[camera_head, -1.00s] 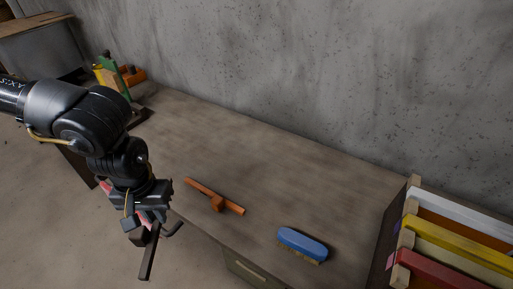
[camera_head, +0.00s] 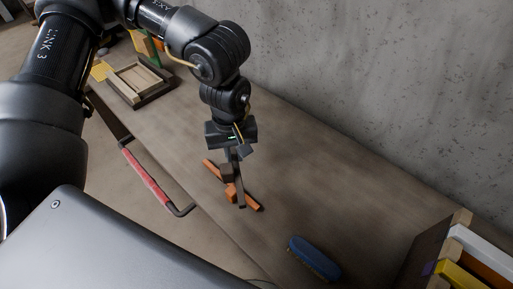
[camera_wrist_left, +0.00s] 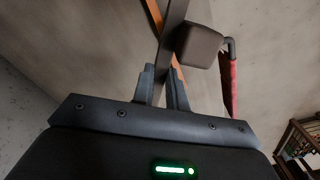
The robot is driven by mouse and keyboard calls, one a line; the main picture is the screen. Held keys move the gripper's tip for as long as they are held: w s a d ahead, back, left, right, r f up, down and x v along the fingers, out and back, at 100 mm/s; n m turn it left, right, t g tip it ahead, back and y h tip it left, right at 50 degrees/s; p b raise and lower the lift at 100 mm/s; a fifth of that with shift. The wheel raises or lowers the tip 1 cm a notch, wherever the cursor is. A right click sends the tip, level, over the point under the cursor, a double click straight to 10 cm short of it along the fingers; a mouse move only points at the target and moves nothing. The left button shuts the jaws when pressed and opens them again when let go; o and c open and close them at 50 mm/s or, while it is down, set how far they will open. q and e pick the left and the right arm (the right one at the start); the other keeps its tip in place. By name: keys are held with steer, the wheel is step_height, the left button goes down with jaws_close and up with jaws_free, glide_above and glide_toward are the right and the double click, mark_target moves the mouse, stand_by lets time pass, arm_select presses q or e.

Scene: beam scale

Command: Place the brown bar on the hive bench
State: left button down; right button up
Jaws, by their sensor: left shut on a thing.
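My left gripper (camera_head: 234,152) is shut on the brown bar (camera_head: 241,194), a dark bar with a square block on it. In the head view the bar slants down and overlaps an orange bar (camera_head: 253,205) with its own small block; I cannot tell whether they touch. In the left wrist view the brown bar (camera_wrist_left: 175,18) runs up from between the fingertips (camera_wrist_left: 165,82), its block to the right, with the orange bar (camera_wrist_left: 155,14) behind. The long grey-brown bench top (camera_head: 330,180), apparently the hive bench, lies below. My right gripper is out of view.
A blue brush (camera_head: 314,258) lies to the right on the bench. A box holding coloured frames (camera_head: 470,265) stands at the right end. A wooden frame (camera_head: 140,82) lies at the far left. A concrete wall (camera_head: 370,90) closes the back.

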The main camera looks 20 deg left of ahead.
arm_select(q)
steer(key=n, duration=0.3)
steer(key=w+n, duration=0.1)
steer(key=n, duration=0.3)
steer(key=shift+a+f, duration=0.15)
steer(key=shift+a, duration=0.05)
steer(key=n, duration=0.4)
steer(key=shift+w, duration=0.4)
steer(key=n, duration=0.5)
steer(key=shift+w+a+f, duration=0.15)
steer(key=shift+w, duration=0.2)
steer(key=n, duration=0.4)
steer(key=shift+w+a+n, duration=0.2)
steer(key=shift+w+n, duration=0.1)
steer(key=n, duration=0.6)
steer(key=w+a+n, duration=0.1)
steer(key=n, duration=0.4)
steer(key=w+n, duration=0.1)
steer(key=n, duration=0.5)
steer(key=shift+a+f+n, duration=0.3)
steer(key=shift+a+f, duration=0.05)
steer(key=shift+f, duration=0.05)
steer(key=n, duration=0.5)
steer(key=shift+w+a, duration=0.3)
